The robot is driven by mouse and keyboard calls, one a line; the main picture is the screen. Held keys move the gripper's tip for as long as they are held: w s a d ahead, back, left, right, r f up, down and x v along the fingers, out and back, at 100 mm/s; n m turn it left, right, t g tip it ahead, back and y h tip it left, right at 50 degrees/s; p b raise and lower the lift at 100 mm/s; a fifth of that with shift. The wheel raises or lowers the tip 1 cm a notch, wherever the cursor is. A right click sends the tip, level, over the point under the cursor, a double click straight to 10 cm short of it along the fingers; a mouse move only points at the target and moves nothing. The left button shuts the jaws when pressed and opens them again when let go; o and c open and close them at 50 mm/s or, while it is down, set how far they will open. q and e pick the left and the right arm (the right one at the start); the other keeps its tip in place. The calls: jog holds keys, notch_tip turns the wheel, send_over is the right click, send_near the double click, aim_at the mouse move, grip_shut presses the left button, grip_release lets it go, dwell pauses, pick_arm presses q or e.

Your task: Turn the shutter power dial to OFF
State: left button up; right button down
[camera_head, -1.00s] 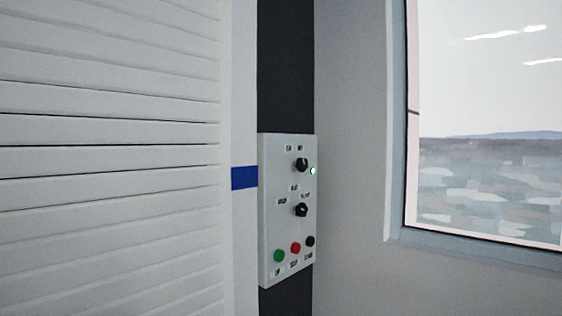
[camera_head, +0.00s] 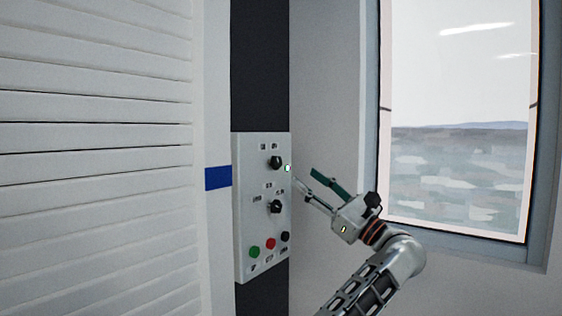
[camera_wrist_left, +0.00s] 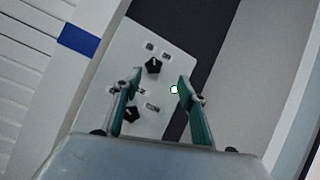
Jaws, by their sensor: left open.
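The grey control panel (camera_head: 242,200) is on the dark wall strip beside the shutter. Its upper black dial (camera_head: 276,162), below two small labels, has a lit greenish lamp (camera_head: 287,168) at its right. I take this for the power dial; its exact setting is too small to read. My left gripper (camera_head: 303,174) is open and empty, just right of the panel, its fingers pointing toward it. In the left wrist view the upper dial (camera_wrist_left: 153,65) shows between and beyond the open fingertips (camera_wrist_left: 157,82), apart from them. My right gripper is not in view.
A second black dial (camera_head: 275,206) sits lower on the panel. Below it are a green button (camera_head: 255,252), a red button (camera_head: 271,244) and a black button (camera_head: 285,237). The white slatted shutter (camera_head: 95,170) is at left; a window (camera_head: 455,130) is at right.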

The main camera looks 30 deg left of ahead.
aim_at(278, 162)
pick_arm(q)
jog(key=shift+w+a+r+n+g+h+p, duration=0.1)
jog(key=shift+a+r+n+g+h+p, duration=0.15)
jog(key=shift+a+r+n+h, duration=0.75)
jog(key=shift+s+a+r+n+g+h+p, duration=0.1)
jog(key=shift+a+r+n+g+h+p, duration=0.25)
jog(key=shift+a+n+h, duration=1.15)
jog(key=shift+w+a+r+n+g+h+p, duration=0.25)
jog(key=shift+a+r+n, duration=0.6)
jog(key=shift+a, duration=1.05)
jog(key=shift+s, duration=0.15)
jog(key=c, duration=1.1)
